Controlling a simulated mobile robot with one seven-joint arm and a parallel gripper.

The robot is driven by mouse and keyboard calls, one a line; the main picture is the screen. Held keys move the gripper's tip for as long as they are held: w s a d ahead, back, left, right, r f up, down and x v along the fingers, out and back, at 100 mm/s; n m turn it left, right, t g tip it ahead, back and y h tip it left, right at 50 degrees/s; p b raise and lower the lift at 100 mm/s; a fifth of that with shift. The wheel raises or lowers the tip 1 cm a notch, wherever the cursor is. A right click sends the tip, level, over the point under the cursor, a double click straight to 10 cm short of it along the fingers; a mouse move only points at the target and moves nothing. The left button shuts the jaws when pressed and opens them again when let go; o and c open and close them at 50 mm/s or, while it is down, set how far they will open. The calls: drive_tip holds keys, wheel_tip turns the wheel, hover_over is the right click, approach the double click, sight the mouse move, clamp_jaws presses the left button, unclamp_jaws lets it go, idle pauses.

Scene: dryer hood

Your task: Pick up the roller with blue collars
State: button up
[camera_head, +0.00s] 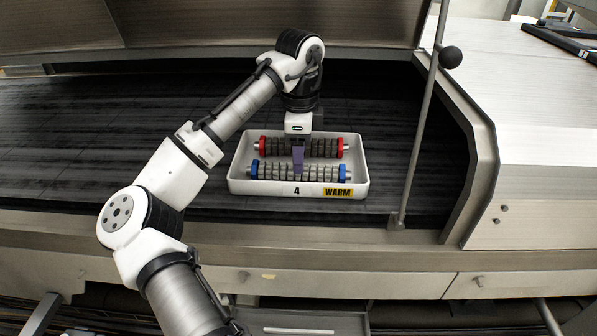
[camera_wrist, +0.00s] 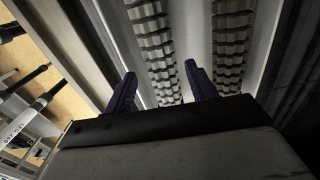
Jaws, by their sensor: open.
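The roller with blue collars (camera_head: 285,172) lies along the front of a white tray (camera_head: 235,187) marked "4" and "WARM". Its dark ribbed body runs between the blue collars. In the wrist view the open fingers (camera_wrist: 160,70) stand on either side of the left ribbed roller (camera_wrist: 153,35), with nothing gripped.
A roller with red collars (camera_head: 325,148) lies behind, parallel, in the same tray; a second ribbed roller (camera_wrist: 232,35) shows right in the wrist view. The tray stands on a dark slatted belt (camera_head: 90,140) under a metal hood (camera_head: 250,22). A metal rod (camera_head: 420,130) rises at the right.

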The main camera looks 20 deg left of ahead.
drive_tip(key=shift+a+f+p, duration=0.1)
drive_tip(key=shift+f+p, duration=0.35)
drive_tip(key=shift+f, duration=1.55)
drive_tip(key=c, duration=1)
drive_tip(key=shift+o, duration=0.2)
drive_tip(key=shift+r, duration=0.1)
